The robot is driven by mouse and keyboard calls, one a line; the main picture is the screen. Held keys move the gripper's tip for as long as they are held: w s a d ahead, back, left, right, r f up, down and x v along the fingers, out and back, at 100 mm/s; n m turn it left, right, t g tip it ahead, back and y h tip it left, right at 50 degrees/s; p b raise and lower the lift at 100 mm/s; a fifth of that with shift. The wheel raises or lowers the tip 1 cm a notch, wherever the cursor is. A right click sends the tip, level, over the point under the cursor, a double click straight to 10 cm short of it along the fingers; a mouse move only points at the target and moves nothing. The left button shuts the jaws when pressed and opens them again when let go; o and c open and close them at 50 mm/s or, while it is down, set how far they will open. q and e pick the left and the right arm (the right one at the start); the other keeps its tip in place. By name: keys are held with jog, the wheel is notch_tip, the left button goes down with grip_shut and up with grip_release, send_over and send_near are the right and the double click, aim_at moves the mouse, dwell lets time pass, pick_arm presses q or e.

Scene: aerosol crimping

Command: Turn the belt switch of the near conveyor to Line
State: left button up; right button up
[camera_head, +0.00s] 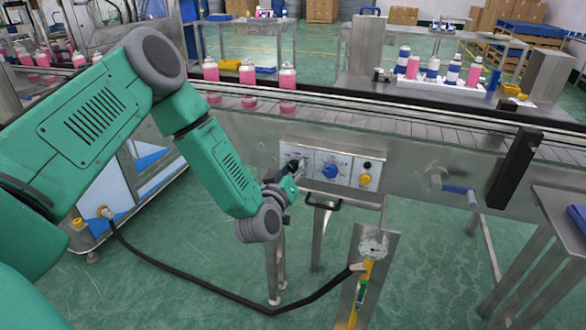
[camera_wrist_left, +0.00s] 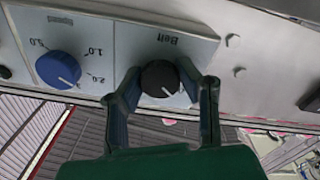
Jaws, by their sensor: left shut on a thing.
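The near conveyor (camera_head: 430,155) runs across the head view, with a control panel (camera_head: 345,182) on its front side. The belt switch (camera_wrist_left: 160,80) is a black round knob with a white pointer line, under the label "Belt", which appears upside down in the left wrist view. My left gripper (camera_wrist_left: 160,88) is shut on the belt switch, with one finger on each side of it. In the head view my left gripper (camera_head: 294,172) is at the panel's left end and mostly hides the switch. The Line mark cannot be read. My right gripper is not in view.
A blue dial (camera_head: 331,171) sits right of the switch on the panel, with a yellow button (camera_head: 364,180) and a black knob beyond it. A gauge post (camera_head: 373,250) with a black hose stands below. Pink bottles (camera_head: 287,78) stand on the belt.

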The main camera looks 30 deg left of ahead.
pick_arm(q)
jog(key=shift+d+m+p, duration=0.15)
jog(key=shift+m+p, duration=0.45)
jog(key=shift+m, duration=0.5)
jog(key=shift+m+p, duration=0.4)
jog(key=shift+m, duration=0.5)
jog(key=m+p, duration=0.1)
jog(key=m, duration=0.2)
jog(key=shift+f, duration=0.15)
jog(key=shift+s+m+p, duration=0.1)
jog(key=shift+m+p, duration=0.2)
jog(key=shift+m, duration=1)
jog(key=shift+f, duration=0.15)
jog(key=o, duration=1.2)
jog(key=shift+c, duration=0.2)
